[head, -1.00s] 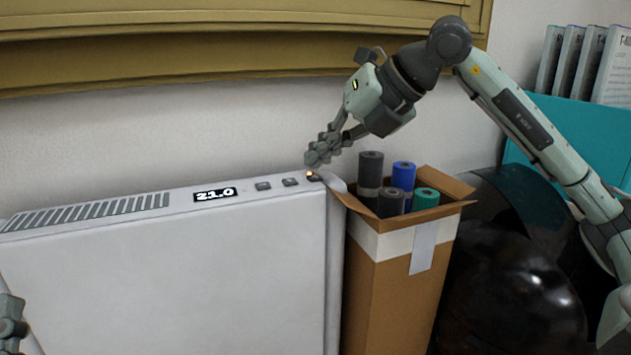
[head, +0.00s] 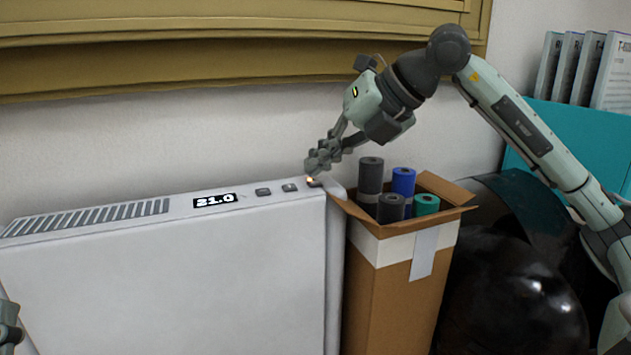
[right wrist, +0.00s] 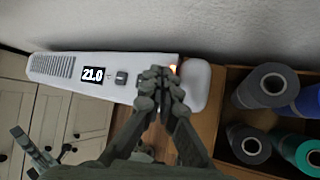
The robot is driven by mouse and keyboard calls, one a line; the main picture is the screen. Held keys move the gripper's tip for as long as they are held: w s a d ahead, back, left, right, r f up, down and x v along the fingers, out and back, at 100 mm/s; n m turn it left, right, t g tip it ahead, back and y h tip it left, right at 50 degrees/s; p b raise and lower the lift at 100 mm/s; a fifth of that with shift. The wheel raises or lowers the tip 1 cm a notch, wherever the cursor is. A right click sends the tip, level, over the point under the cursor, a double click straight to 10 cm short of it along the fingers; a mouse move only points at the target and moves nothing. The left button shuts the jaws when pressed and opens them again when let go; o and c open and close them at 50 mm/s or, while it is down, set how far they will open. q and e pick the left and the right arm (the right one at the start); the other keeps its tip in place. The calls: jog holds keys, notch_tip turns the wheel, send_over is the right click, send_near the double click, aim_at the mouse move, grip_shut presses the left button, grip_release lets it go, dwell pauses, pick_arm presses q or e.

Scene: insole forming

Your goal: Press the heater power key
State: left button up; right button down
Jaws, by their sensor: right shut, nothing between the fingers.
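The white heater (head: 170,270) stands at the left in the head view. On its top are a lit display (head: 215,200) reading 21.0 and a row of keys. The rightmost key (head: 314,183), by the heater's right end, has a small orange glow and is partly hidden by my right gripper (head: 318,162). That gripper is shut and empty, pointing down with its fingertips right at this key; I cannot tell whether they touch. In the right wrist view the fingertips (right wrist: 160,85) cover most of the key. My left gripper (head: 8,322) shows only partly at the lower left edge.
A cardboard box (head: 395,280) with several dark, blue and green rolls stands just right of the heater, close under my right wrist. A yellowish ledge (head: 200,70) runs along the wall above. A teal container (head: 580,135) with binders is at the right.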

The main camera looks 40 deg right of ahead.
aim_at(319, 183)
dwell(0.4)
jog(key=shift+f+b, duration=0.45)
jog(key=shift+f, duration=0.15)
dwell(0.3)
jog(key=shift+r+p, duration=0.4)
jog(key=shift+r, duration=0.25)
notch_tip(319, 183, up, 6)
jog(key=p, duration=0.5)
jog(key=shift+p, duration=0.35)
